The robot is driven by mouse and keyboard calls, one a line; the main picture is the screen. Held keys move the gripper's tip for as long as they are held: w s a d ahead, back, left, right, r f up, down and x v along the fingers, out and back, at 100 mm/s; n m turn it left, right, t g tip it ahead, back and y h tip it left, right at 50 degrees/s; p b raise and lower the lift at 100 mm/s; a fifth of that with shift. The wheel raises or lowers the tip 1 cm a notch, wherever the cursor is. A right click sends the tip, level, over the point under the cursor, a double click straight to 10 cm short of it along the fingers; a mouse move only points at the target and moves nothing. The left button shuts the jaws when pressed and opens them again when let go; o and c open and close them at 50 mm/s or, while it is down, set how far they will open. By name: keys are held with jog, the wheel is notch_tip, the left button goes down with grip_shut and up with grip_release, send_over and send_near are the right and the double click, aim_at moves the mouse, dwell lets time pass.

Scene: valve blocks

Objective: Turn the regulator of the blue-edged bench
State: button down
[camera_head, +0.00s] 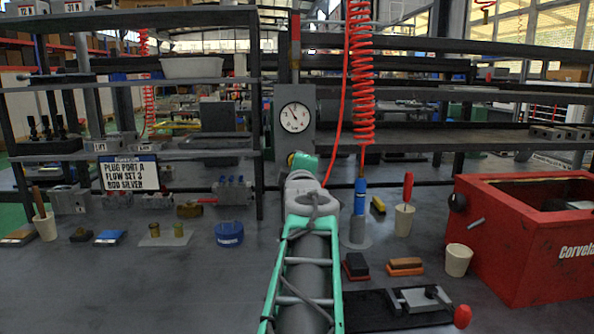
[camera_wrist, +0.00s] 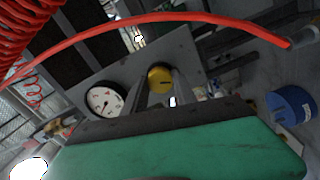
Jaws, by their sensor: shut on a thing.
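The regulator's yellow knob (camera_wrist: 160,78), with a dark mark on its face, sits on a grey panel (camera_wrist: 187,45) in the wrist view. My gripper (camera_wrist: 160,88) reaches the knob with a finger on each side and is shut on it. A round white gauge (camera_wrist: 104,102) is left of the knob. In the head view the gauge (camera_head: 295,117) shows on the upright panel (camera_head: 322,105), behind my arm. I cannot make out a blue edge on the bench (camera_head: 150,285).
A red coiled hose (camera_head: 361,75) hangs right of the panel and crosses near my gripper in the wrist view. A red crate (camera_head: 515,260) stands at right. A blue tub (camera_head: 229,234) and several small parts sit at left. The front left bench top is clear.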

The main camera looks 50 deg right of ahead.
dwell(0.3)
jog(key=c, duration=1)
grip_release()
jog(key=v, duration=0.7)
jog(key=shift+s+a, duration=0.2)
jog(key=shift+a, duration=0.15)
